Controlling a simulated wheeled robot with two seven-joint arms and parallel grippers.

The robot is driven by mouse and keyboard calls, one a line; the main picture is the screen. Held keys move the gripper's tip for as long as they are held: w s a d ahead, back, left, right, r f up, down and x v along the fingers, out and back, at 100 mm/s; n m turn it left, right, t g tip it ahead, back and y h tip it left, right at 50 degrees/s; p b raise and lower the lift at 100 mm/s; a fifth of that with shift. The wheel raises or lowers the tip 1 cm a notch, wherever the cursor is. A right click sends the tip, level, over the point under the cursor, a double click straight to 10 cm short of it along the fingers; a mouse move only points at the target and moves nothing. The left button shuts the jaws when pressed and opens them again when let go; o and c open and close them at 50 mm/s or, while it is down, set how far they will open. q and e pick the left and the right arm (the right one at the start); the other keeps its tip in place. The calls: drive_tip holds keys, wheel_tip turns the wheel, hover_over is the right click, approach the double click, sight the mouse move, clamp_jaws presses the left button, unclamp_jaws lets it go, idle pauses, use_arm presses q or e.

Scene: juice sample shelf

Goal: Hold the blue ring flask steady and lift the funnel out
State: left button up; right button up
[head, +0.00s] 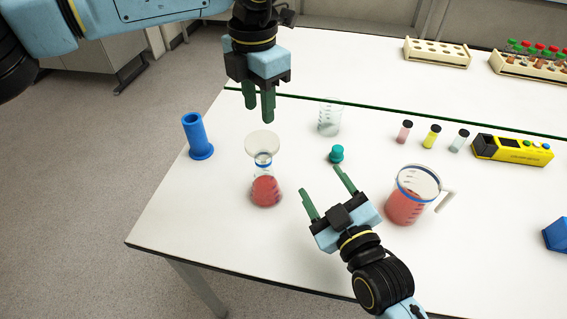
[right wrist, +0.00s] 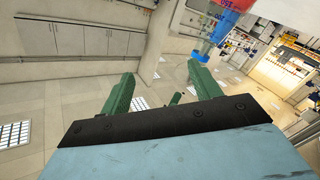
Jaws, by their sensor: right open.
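The blue ring flask (head: 265,190) stands upright on the white table, left of centre, with red liquid inside and a blue band at its neck. The pale funnel (head: 262,143) sits in its mouth. My left gripper (head: 259,112) hangs above the funnel, fingers down, apart from it; the gap between its fingers is unclear from this angle. My right gripper (head: 325,186) is open and empty, to the right of the flask and not touching it. In the right wrist view its fingers (right wrist: 162,88) are spread; part of what looks like the flask (right wrist: 238,8) shows beyond them at the top.
A blue cylinder (head: 196,137) stands at the left. A red-filled beaker (head: 405,204) stands right of my right gripper. A teal cap (head: 337,154) and a clear glass (head: 329,118) are behind. Small vials, a yellow device (head: 510,150) and racks (head: 436,52) are farther right.

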sight(268, 173)
drive_tip(key=a+r+m, duration=0.1)
drive_tip(key=a, duration=0.1)
drive_tip(key=w+a+r+m+y, duration=0.1)
drive_tip(key=a+r+m, duration=0.1)
drive_tip(key=a, duration=0.1)
drive_tip(key=w+a+r+m, duration=0.1)
drive_tip(key=a+m, duration=0.1)
drive_tip(key=a, duration=0.1)
drive_tip(key=shift+w+a+r+g+y, duration=0.2)
drive_tip(key=shift+a+g+y, duration=0.1)
drive_tip(key=shift+y, duration=0.1)
drive_tip(key=shift+f, duration=0.4)
wheel_tip(268, 173, down, 6)
drive_tip(key=shift+d+f, duration=0.1)
drive_tip(key=x, duration=0.7)
drive_tip(key=shift+w+f, duration=0.25)
drive_tip(key=shift+f, duration=0.05)
drive_tip(key=shift+c, duration=0.4)
